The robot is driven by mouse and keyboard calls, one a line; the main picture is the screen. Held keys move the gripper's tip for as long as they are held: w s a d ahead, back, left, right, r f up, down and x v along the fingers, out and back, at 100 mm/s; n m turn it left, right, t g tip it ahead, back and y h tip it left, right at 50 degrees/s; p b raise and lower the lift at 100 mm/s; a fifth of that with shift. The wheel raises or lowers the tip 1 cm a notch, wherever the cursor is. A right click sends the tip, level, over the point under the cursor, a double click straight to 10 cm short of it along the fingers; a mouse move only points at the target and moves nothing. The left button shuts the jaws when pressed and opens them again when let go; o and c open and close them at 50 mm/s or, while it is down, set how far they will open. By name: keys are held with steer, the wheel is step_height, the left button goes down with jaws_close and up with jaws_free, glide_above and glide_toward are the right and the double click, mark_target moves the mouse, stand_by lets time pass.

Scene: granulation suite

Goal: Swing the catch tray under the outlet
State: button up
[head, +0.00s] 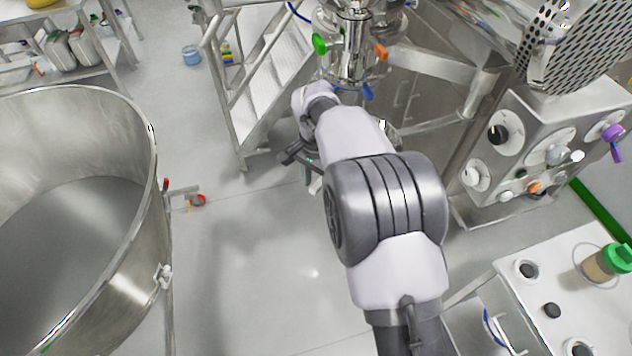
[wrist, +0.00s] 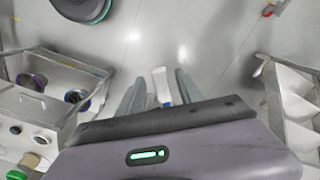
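My gripper (head: 300,158) hangs left of the steel column's lower end, with much of it hidden by my own arm. In the wrist view its two fingers (wrist: 160,95) stand apart. A narrow pale piece with a blue mark (wrist: 163,84) shows between them; I cannot tell if it touches either finger or whether it belongs to the tray. The steel outlet body (head: 352,55) has a green knob, an orange knob and a blue handle (head: 367,92). I cannot make out the catch tray clearly; my arm covers the area below the outlet.
A large steel tub (head: 125,290) stands at the left, with a red-handled valve (head: 195,200) sticking out. Metal steps (head: 265,85) stand behind my gripper. A control box (head: 540,150) and a white-topped cart (head: 565,290) are at the right. Floor between tub and arm is clear.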

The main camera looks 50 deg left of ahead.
steer(key=shift+r, duration=0.1)
step_height(320, 180, up, 17)
steer(key=p, duration=0.4)
steer(key=shift+r, duration=0.15)
